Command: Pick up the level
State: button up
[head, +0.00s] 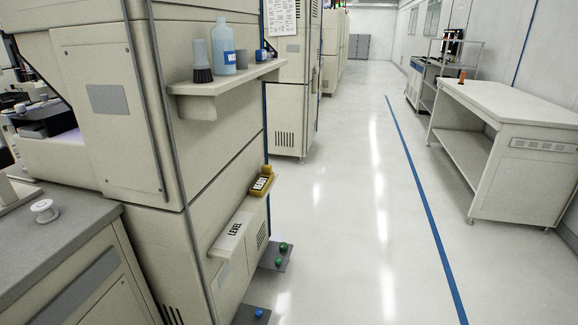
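A lower ledge (222,247) juts from the side of the near cream machine and carries a white label (236,229) reading "LEVEL". A small yellow object (268,171) with a dark and white face lies at the far end of this ledge. It is too small to tell whether it is the level. No other thing that is clearly a level can be made out. My gripper is not in view.
An upper shelf (198,88) holds a brush (202,70), a blue-labelled bottle (222,50) and a grey cup (242,60). A grey counter (60,225) with a white spool (44,210) stands front left. A white bench (520,108) stands right.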

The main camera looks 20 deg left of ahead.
aim_at(259, 188)
jog(key=i, duration=1.85)
jog(key=i+l+u, duration=0.15)
jog(key=i+u, duration=0.3)
jog(key=i, duration=0.2)
jog(key=i+l+u, duration=0.35)
jog(key=i+u, duration=0.15)
jog(key=i+l+u, duration=0.45)
jog(key=i+l, duration=0.15)
